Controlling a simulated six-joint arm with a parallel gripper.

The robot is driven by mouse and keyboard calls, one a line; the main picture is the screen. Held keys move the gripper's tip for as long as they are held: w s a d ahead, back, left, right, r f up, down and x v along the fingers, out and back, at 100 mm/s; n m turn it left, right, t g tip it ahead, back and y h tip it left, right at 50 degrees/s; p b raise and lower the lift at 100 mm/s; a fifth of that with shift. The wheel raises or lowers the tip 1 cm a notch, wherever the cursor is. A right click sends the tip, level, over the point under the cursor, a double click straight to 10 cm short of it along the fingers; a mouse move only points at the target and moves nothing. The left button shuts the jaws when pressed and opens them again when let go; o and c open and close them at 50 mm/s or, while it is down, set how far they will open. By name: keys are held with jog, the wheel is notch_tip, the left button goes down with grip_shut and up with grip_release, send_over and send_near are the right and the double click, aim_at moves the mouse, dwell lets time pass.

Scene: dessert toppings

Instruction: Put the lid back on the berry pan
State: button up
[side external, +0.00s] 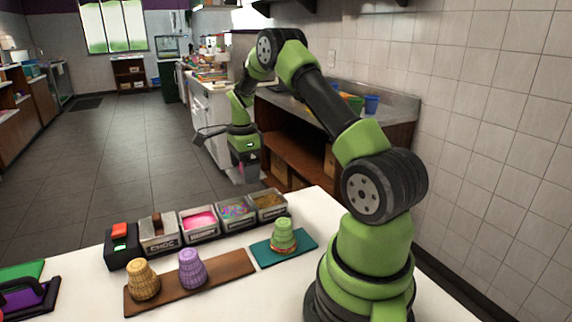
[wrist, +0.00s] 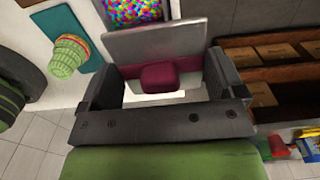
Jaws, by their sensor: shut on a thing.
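The berry pan (side external: 199,220) is open, with bright pink filling showing, in the row of pans in the side view. In the wrist view my gripper (wrist: 162,82) is shut on the lid, a flat grey plate (wrist: 150,42) with a maroon knob (wrist: 160,77) between the fingers. The exact contact of the fingers on the lid is hard to see. The lid is clear of the berry pan.
A choc pan (side external: 158,232) with a brown-knobbed lid stands left of the berry pan. A sprinkle pan (side external: 236,212) and a brown-topping pan (side external: 269,204) stand right. Cone stacks stand on a brown board (side external: 226,268); a green stack (side external: 284,235) stands on a teal mat (side external: 306,242).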

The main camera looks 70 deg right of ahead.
jog(key=w+a, duration=0.7)
jog(key=a, duration=0.4)
jog(key=shift+w+a+f, duration=0.1)
jog(key=shift+a+f, duration=0.05)
jog(key=shift+f, duration=1.2)
jog(key=shift+w+a+f, duration=0.1)
jog(key=shift+f, duration=1.25)
jog(key=shift+f, duration=0.5)
jog(key=o, duration=0.7)
jog(key=shift+c, duration=0.2)
jog(key=shift+r, duration=0.1)
notch_tip(320, 180, up, 7)
